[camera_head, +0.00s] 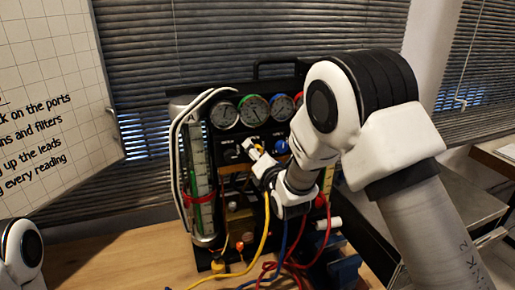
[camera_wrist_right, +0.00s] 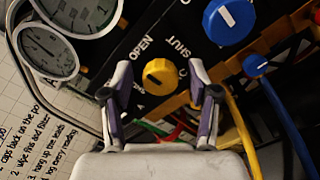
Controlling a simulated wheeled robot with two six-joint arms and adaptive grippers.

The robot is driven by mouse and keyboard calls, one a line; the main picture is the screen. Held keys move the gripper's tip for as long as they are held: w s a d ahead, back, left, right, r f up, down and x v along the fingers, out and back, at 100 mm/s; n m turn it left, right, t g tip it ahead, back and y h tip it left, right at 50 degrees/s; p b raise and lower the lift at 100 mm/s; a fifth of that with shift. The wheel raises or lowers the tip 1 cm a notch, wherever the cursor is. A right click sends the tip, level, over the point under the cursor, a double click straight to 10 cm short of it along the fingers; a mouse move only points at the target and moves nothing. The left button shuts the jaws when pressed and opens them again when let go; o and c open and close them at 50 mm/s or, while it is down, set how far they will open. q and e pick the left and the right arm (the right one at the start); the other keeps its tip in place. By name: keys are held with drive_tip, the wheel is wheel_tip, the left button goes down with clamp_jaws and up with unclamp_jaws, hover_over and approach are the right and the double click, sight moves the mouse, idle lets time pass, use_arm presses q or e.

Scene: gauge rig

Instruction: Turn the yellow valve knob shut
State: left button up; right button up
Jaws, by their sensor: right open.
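The yellow valve knob (camera_wrist_right: 160,75) is on the black panel in the right wrist view, with the words OPEN and SHUT printed beside it. My right gripper (camera_wrist_right: 160,82) is open, one finger on each side of the knob in that view. I cannot tell whether the fingers touch it. In the head view my right gripper (camera_head: 253,150) is at the panel below the gauges and mostly hides the knob. My left gripper is out of view.
Several round gauges (camera_head: 255,109) line the panel top. A blue knob (camera_wrist_right: 229,20) is close to the yellow one. A clear cylinder (camera_head: 201,175) stands left. Yellow, blue and red hoses (camera_head: 265,235) hang below the panel. The wooden bench (camera_head: 110,262) is clear at left.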

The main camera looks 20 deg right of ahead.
drive_tip(key=shift+s+r, duration=0.1)
drive_tip(key=shift+s, duration=0.1)
drive_tip(key=shift+c, duration=0.7)
clamp_jaws()
drive_tip(key=m+b, duration=1.3)
drive_tip(key=m, duration=0.5)
drive_tip(key=shift+b, duration=0.4)
drive_tip(key=shift+w, duration=0.1)
